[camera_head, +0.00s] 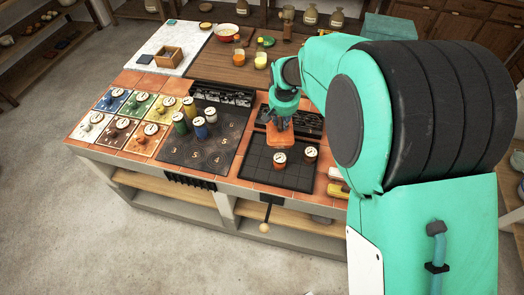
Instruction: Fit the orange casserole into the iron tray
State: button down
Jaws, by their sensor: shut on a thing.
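My gripper (281,122) points down over the right part of the tiled counter and is shut on the orange casserole (279,137). The casserole is a small orange block-like shape below the fingers, and the fingers hide its upper part. It shows over the back part of the iron tray (259,177), a dark square with grid lines. I cannot tell whether the casserole touches the tray or hangs just above it.
Two small round pots, one orange-brown (280,161) and one dark (310,155), stand on the tray. Left of it, a dark panel (205,158) bears several lidded canisters, beside coloured squares (115,101). A wooden box (169,56) stands at the back left.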

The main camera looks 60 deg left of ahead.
jog(key=s+a+m, duration=0.2)
jog(key=s+m, duration=0.1)
jog(key=s, duration=0.3)
jog(key=shift+s+a+r, duration=0.2)
jog(key=shift+s+r, duration=0.1)
jog(key=shift+s, duration=0.05)
jog(key=d+b+x, duration=0.1)
jog(key=x, duration=0.5)
jog(key=shift+s+f, duration=0.25)
jog(key=shift+s, duration=0.15)
jog(key=shift+s+d+b+x, duration=0.1)
jog(key=shift+d+b+x, duration=0.1)
jog(key=shift+x, duration=0.7)
jog(key=shift+s+d+b+x, duration=0.15)
jog(key=shift+x, duration=0.75)
jog(key=shift+f, duration=0.15)
jog(key=c, duration=1.5)
grip_release()
jog(key=shift+d+f, duration=0.1)
jog(key=shift+f, duration=0.05)
jog(key=shift+o, duration=0.2)
